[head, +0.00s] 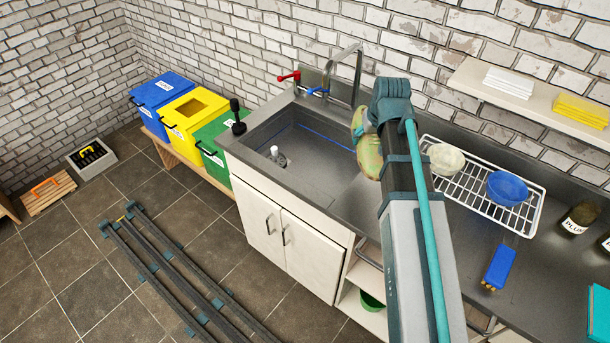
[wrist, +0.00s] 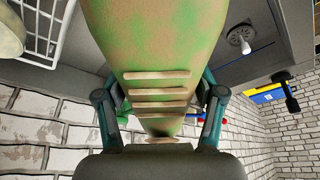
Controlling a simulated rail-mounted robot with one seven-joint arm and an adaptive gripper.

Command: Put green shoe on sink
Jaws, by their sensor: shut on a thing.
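The green shoe (head: 367,150), mottled green and tan, is held in the air at the right side of the sink in the head view. In the wrist view the shoe (wrist: 155,45) fills the middle, with its ridged sole facing the camera. My gripper (wrist: 160,112) is shut on it, one finger on each side. In the head view my arm hides most of the gripper and part of the shoe. The sink (head: 320,172) is a grey metal basin set in the counter. Its right end is partly hidden by the shoe and my arm.
A tall faucet (head: 356,75) with red and blue handles stands behind the basin, close to the shoe. A small white-topped object (head: 278,157) is in the basin's left part. A dish rack (head: 468,205) with two bowls stands right of my arm. A black-handled tool (head: 237,115) stands at the left corner.

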